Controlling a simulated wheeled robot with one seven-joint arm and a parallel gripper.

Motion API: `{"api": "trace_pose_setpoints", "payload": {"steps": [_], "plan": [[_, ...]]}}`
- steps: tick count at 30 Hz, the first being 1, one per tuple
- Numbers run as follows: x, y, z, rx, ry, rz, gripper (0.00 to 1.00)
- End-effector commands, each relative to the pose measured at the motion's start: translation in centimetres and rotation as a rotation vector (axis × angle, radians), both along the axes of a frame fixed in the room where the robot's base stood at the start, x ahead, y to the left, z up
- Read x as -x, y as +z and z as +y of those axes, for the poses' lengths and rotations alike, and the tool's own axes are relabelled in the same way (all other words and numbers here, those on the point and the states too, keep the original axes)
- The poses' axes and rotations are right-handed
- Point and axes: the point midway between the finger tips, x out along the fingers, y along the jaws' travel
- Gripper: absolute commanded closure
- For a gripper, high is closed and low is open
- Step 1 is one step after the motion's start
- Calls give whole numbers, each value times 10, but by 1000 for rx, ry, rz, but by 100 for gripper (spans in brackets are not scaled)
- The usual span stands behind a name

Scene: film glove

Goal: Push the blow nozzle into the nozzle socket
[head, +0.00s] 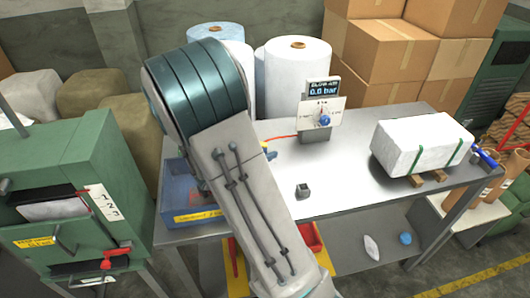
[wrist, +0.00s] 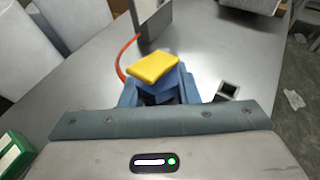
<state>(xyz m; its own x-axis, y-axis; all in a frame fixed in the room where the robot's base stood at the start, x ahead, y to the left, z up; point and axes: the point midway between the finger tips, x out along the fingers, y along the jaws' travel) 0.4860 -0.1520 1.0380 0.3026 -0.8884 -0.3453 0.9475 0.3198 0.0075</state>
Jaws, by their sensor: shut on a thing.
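My gripper (wrist: 159,92) is shut on a blue piece with a yellow top, which I take to be the blow nozzle (wrist: 153,68). A bit of yellow and blue shows beside my arm in the head view (head: 267,151); my arm hides the rest. The nozzle's lower end is hidden. A small dark square block with an opening, likely the nozzle socket (head: 303,191), stands on the grey table. It also shows in the wrist view (wrist: 228,90), right of the held nozzle and apart from it.
A gauge stand (head: 320,115) reading 0.0 bar has a blue knob. A red hose (wrist: 124,55) runs from it towards the nozzle. A strapped white block (head: 420,148) lies at the table's right. A blue bin (head: 185,200) is at the left. Table around the socket is clear.

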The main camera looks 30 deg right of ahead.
Motion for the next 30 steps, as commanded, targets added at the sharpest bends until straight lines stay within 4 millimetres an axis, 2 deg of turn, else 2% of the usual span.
{"api": "trace_pose_setpoints", "payload": {"steps": [22, 23, 24, 25, 30], "plan": [[0, -20, 0, 0, 0, 0, 96], [0, -18, 0, 0, 0, 0, 64], [0, -18, 0, 0, 0, 0, 52], [0, -18, 0, 0, 0, 0, 46], [0, -18, 0, 0, 0, 0, 46]]}}
